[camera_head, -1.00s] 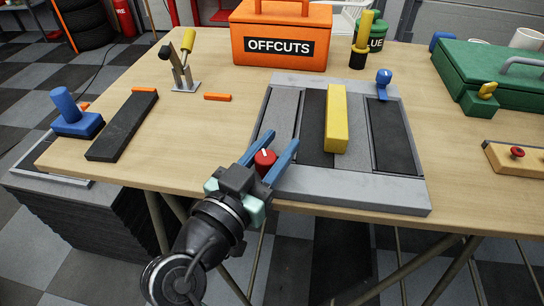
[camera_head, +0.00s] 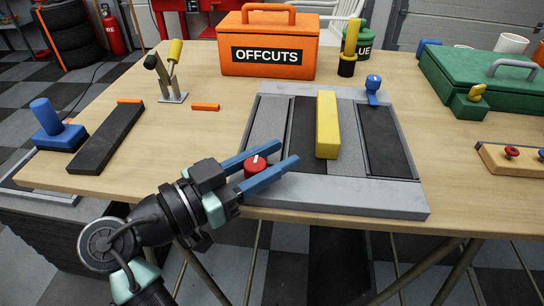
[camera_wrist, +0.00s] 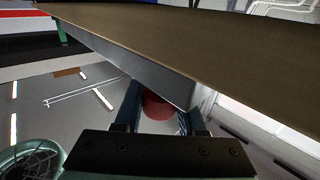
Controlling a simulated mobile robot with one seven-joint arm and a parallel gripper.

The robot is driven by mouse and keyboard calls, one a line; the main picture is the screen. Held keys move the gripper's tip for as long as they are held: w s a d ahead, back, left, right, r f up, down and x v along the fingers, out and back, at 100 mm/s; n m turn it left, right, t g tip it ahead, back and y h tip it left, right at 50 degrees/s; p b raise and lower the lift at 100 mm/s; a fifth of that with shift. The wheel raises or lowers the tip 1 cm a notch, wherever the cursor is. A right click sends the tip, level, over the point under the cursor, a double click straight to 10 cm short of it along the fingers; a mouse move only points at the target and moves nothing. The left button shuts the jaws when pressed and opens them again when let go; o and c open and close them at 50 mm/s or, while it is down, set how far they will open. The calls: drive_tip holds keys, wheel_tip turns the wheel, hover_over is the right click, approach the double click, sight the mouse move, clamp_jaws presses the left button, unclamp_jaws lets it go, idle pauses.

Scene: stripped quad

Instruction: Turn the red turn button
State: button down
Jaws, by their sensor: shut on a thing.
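The red turn button (camera_head: 255,166) sits at the near left corner of the grey framed board on the table, with a white mark on its top. My gripper (camera_head: 270,167) comes in from the lower left, its two blue fingers on either side of the button and shut on it. In the wrist view the red button (camera_wrist: 156,104) shows between the fingers, partly hidden by the gripper body and the grey board edge.
A yellow block (camera_head: 327,125) lies on the grey board (camera_head: 330,193). A blue knob (camera_head: 373,90) is at its far right. An orange OFFCUTS box (camera_head: 267,51) stands behind. A black bar (camera_head: 106,138) and blue-handled block (camera_head: 58,130) lie left. Table between bar and board is mostly clear.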

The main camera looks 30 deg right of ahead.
drive_tip(key=c, duration=0.5)
unclamp_jaws()
drive_tip(key=shift+a, duration=0.1)
drive_tip(key=s+a, duration=0.2)
drive_tip(key=a, duration=1)
drive_tip(key=shift+s+a+p, duration=0.15)
drive_tip(key=shift+a+p, duration=0.1)
drive_tip(key=shift+p, duration=0.05)
